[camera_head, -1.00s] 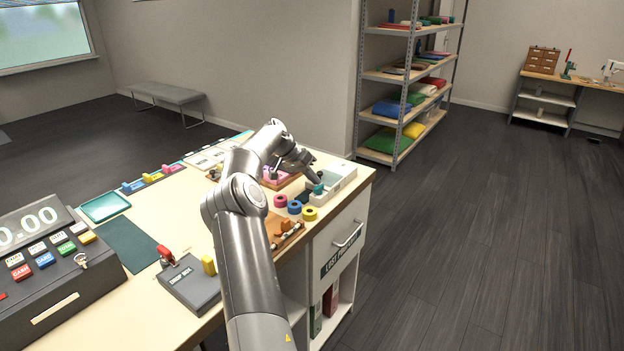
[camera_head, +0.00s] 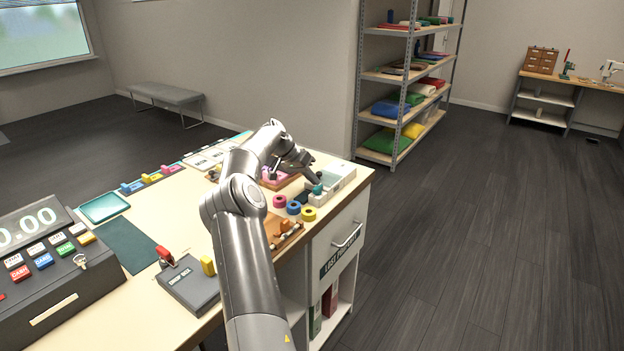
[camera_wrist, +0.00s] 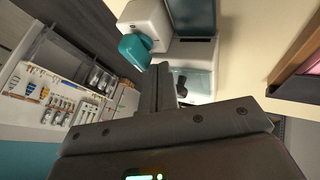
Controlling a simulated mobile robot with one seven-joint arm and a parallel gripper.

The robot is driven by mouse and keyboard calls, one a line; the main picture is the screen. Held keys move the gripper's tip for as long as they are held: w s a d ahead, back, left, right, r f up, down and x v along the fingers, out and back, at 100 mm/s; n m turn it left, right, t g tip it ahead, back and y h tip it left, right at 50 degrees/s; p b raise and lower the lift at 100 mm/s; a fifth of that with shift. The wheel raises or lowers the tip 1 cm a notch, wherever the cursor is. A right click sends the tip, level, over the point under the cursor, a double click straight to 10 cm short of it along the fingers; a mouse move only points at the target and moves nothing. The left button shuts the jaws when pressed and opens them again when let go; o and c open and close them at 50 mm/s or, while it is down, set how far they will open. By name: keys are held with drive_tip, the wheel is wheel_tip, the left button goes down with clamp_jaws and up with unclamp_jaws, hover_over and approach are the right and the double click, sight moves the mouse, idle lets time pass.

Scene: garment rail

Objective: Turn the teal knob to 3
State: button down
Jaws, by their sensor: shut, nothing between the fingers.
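The teal knob (camera_head: 318,189) sits on a small white block near the right end of the counter. It also shows in the wrist view as a teal cap (camera_wrist: 135,50) on the side of the white housing (camera_wrist: 146,20). My gripper (camera_head: 319,179) is shut and empty, its fingertips close to the knob. In the wrist view the closed fingers (camera_wrist: 161,80) are just right of the knob; I cannot tell whether they touch it. The knob's numbers and pointer are not readable.
Pink, blue and yellow rings (camera_head: 294,207) stand just in front of the knob. A pale tray (camera_head: 340,176) lies behind it and a brown tray (camera_head: 287,236) nearer me. The cash register (camera_head: 50,270) is far left.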

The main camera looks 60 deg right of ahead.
sight(318, 186)
drive_tip(key=shift+s+d, duration=0.45)
drive_tip(key=shift+d, duration=0.2)
drive_tip(key=v, duration=1)
drive_tip(key=c, duration=2)
unclamp_jaws()
drive_tip(key=shift+w+a+r, duration=0.1)
drive_tip(key=shift+a+r, duration=0.1)
drive_tip(key=shift+r, duration=0.25)
drive_tip(key=shift+o, duration=1)
drive_tip(key=shift+s+r, duration=0.2)
drive_tip(key=shift+s, duration=0.05)
drive_tip(key=o, duration=0.4)
drive_tip(key=s+t, duration=0.1)
drive_tip(key=s, duration=0.1)
drive_tip(key=s+a+t, duration=0.1)
drive_tip(key=s+t, duration=0.1)
drive_tip(key=s+a+t, duration=0.1)
drive_tip(key=t, duration=0.1)
drive_tip(key=shift+s+a+r+n, duration=0.2)
drive_tip(key=shift+s+r+n, duration=0.1)
drive_tip(key=shift+s+r, duration=0.1)
drive_tip(key=x, duration=0.7)
drive_tip(key=a+x, duration=0.1)
drive_tip(key=x, duration=0.2)
drive_tip(key=shift+s+d+f, duration=0.15)
drive_tip(key=shift+d+f, duration=0.05)
drive_tip(key=shift+f, duration=0.4)
